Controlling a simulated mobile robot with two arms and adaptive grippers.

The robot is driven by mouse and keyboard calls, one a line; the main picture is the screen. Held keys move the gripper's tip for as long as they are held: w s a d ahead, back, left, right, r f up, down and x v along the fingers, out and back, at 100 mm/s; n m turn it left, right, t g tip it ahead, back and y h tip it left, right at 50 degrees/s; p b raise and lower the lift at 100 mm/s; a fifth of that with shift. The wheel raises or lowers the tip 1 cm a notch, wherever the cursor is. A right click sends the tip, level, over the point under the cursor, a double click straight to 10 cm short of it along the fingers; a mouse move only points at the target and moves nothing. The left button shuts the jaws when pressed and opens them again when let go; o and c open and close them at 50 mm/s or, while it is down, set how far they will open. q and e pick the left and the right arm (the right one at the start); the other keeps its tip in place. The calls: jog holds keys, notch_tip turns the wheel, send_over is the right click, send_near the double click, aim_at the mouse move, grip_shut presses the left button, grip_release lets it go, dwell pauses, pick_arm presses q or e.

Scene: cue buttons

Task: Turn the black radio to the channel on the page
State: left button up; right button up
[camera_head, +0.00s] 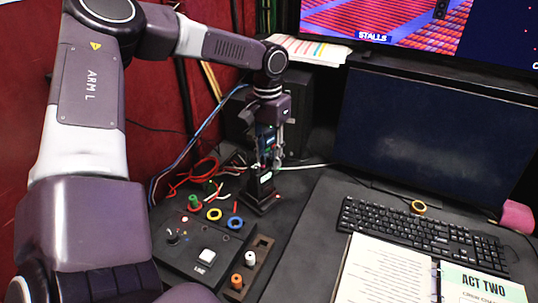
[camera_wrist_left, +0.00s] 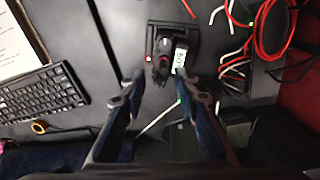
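The black radio (camera_head: 261,187) stands upright in a dark base behind the button panel. In the left wrist view the radio (camera_wrist_left: 161,68) shows from above, with a small pale lit display (camera_wrist_left: 180,54) whose digits I cannot read surely. A red light glows beside it. My left gripper (camera_head: 270,160) points down over the radio's top; in the left wrist view its two fingers (camera_wrist_left: 159,80) are apart, one on each side of the radio's top end. I cannot tell whether they touch it. The open binder page (camera_head: 483,284) reads "ACT TWO"; its smaller text is unreadable. My right gripper is out of view.
A control panel (camera_head: 180,254) with coloured rings, a lit white button and switches lies in front of the radio. Red and white cables (camera_head: 205,170) lie behind it. A keyboard (camera_head: 420,232) and dark monitor (camera_head: 430,135) stand to the right.

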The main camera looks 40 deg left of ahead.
pick_arm(q)
grip_shut()
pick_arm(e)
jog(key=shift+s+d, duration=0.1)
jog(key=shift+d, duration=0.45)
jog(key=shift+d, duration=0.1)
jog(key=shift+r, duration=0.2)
pick_arm(q)
jog(key=m+p, duration=0.1)
jog(key=m, duration=0.2)
jog(key=shift+p, duration=0.4)
jog(key=shift+w+m+p, duration=0.1)
jog(key=shift+m+p, duration=0.2)
jog(key=shift+m, duration=1.2)
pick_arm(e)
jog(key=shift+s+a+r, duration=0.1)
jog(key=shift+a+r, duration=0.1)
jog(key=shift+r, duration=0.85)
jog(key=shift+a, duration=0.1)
